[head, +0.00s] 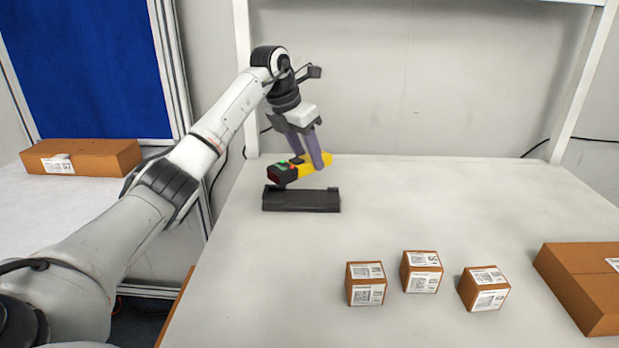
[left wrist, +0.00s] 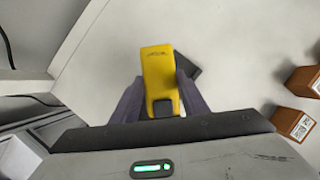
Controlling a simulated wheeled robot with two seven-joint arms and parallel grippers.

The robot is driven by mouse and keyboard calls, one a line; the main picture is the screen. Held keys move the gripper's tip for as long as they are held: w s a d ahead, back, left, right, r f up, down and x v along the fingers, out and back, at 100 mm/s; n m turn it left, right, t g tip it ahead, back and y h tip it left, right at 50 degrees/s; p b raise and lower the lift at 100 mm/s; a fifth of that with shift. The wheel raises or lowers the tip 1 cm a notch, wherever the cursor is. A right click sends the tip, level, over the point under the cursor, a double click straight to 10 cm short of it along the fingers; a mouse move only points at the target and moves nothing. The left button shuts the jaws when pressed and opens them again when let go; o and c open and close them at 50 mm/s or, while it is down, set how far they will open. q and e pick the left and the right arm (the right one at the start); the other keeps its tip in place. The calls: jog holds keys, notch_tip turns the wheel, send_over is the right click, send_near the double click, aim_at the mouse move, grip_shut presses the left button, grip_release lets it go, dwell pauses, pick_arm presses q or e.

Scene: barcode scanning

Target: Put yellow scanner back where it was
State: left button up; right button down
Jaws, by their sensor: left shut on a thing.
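The yellow scanner (head: 318,161) has a dark front end and is held tilted in my left gripper (head: 306,155). The gripper's purple fingers are shut on it. In the head view the scanner hangs just above and behind a black holder (head: 302,201) on the table, apart from it as far as I can see. In the left wrist view the yellow scanner (left wrist: 160,78) sits between the fingers of my left gripper (left wrist: 158,100), with a dark corner of the holder (left wrist: 187,68) partly hidden beyond it. My right gripper is not in view.
Three small labelled cartons (head: 366,284) (head: 421,271) (head: 484,289) stand at the table's front. A larger carton (head: 580,275) is at the right edge. Another carton (head: 105,157) lies on the left side table. The white table (head: 450,205) is clear behind the small cartons.

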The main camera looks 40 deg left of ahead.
aim_at(308, 173)
pick_arm(q)
jog(key=shift+w+f, duration=0.1)
jog(key=shift+f, duration=2.35)
jog(key=shift+f, duration=0.35)
jog(key=shift+f, duration=0.15)
jog(key=o, duration=1.2)
jog(key=shift+o, duration=0.2)
jog(key=shift+r, duration=0.3)
jog(key=v, duration=1.2)
jog(key=shift+r, duration=0.25)
